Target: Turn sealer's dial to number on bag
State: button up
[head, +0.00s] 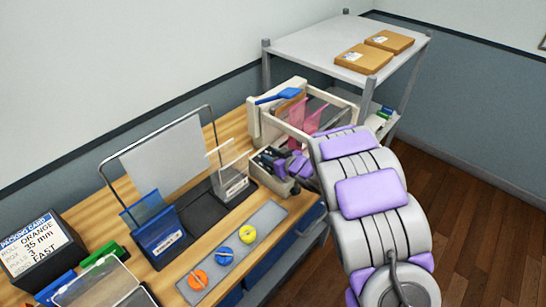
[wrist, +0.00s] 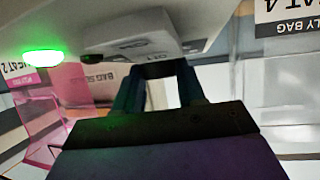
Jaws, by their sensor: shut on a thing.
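The bag sealer (head: 262,122) is a cream machine at the far end of the bench; its face, with upside-down lettering, fills the top of the wrist view (wrist: 215,18). My gripper (head: 282,163) is at its front, and in the wrist view my gripper (wrist: 160,82) is shut on a small dark part, apparently the dial (wrist: 160,70). The dial's pointer and numbers are hidden; a mark like "OFF" shows above it. A pink bag (wrist: 62,110) carries a label ending in "HEAT 2". A clear bag label (wrist: 285,12) reads "HEAT 4, POLY BAG".
A green light (wrist: 42,58) glows on the sealer. A clear bag stand (head: 232,185), a blue holder (head: 160,240) and a grey plate (head: 268,215) with orange, blue and yellow knobs stand on the bench. A shelf (head: 325,42) with parcels is behind; floor at right is clear.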

jog(key=shift+c, duration=0.5)
jog(key=p, duration=0.1)
jog(key=n+p, duration=0.1)
jog(key=p, duration=0.1)
jog(key=shift+d+r+g+y, duration=0.15)
jog(key=shift+r+g+y, duration=0.15)
jog(key=shift+g, duration=0.1)
jog(key=shift+w+n+y+p, duration=0.1)
jog(key=shift+n+y+p, duration=0.25)
jog(key=shift+p, duration=0.75)
jog(key=shift+d+f+g+p, duration=0.1)
jog(key=shift+g+p, duration=0.3)
jog(key=shift+p, duration=0.1)
jog(key=shift+n+y+p, duration=0.25)
jog(key=shift+n+p, duration=0.2)
jog(key=shift+p, duration=0.1)
jog(key=shift+f+n+g+y+p, duration=0.25)
jog(key=shift+n+g+p, duration=0.2)
jog(key=shift+p, duration=0.3)
jog(key=o, duration=1)
jog(key=shift+d, duration=0.1)
jog(key=shift+o, duration=0.2)
